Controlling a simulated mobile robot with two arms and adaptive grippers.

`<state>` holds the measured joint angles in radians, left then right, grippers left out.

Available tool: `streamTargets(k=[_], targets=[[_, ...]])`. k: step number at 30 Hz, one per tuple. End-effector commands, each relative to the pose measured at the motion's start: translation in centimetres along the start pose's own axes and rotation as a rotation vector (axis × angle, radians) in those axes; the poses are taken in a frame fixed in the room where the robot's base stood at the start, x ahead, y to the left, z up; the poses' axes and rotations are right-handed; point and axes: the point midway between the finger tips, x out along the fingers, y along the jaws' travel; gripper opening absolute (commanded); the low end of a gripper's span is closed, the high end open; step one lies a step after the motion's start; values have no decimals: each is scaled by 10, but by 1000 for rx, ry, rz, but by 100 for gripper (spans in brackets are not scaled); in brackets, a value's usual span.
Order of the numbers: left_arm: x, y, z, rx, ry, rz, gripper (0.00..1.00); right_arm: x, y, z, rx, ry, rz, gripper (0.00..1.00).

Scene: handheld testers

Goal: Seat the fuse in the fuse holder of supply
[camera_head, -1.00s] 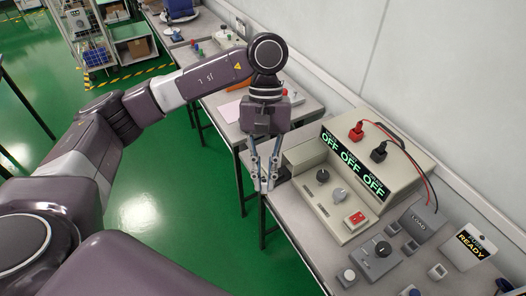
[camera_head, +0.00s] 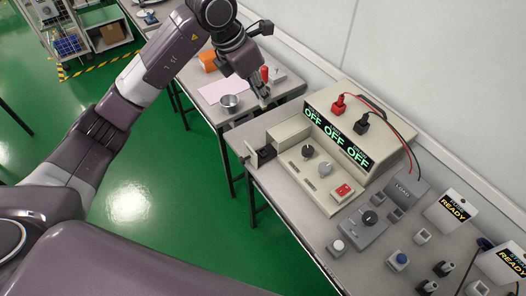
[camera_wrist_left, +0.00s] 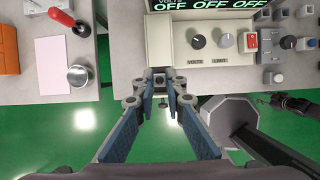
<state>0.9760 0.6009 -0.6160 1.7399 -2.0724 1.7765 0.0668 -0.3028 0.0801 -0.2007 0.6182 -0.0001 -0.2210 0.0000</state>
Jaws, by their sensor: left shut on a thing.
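The supply (camera_head: 290,135) is a beige bench unit with three displays reading OFF, knobs and a red switch; its front part also shows in the left wrist view (camera_wrist_left: 175,45). A dark part at its left front corner (camera_head: 264,154) looks like the fuse holder. My left gripper (camera_head: 264,101) is up and behind that corner, fingers pointing down. In the left wrist view its fingertips (camera_wrist_left: 160,82) are close together, overlapping the supply's front left corner. The small thing between them is likely the fuse, too small to make out.
A metal cup (camera_head: 230,103), pink sheet (camera_head: 222,89) and orange box (camera_head: 208,61) lie on the table behind, with a red-handled device (camera_head: 265,74). Red and black plugs with leads stand on the supply. Load boxes and READY cards crowd the right.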

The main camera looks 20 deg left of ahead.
Motion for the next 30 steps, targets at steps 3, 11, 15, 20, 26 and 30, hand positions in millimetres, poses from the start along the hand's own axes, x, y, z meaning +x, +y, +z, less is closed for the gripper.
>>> streamTargets(k=[3, 11, 15, 20, 26, 30], targets=[[16, 0, -7, -19, 6, 2, 0, -4, 1, -3, 0, 3, 1, 36], [79, -2, -34, -16, 7, -2, 0, -17, 1, -5, 0, 6, 1, 36], [112, -2, -48, -16, 6, -1, 0, -23, 1, -6, 1, 6, 1, 36], [136, 0, -57, -15, 3, 2, 0, -26, 2, -6, 1, 7, 1, 36], [153, -1, -64, -14, 4, 1, 0, -29, 2, -7, 1, 7, 1, 36], [173, -1, -72, -15, 4, 0, 0, -32, 2, -7, 1, 7, 1, 36]])
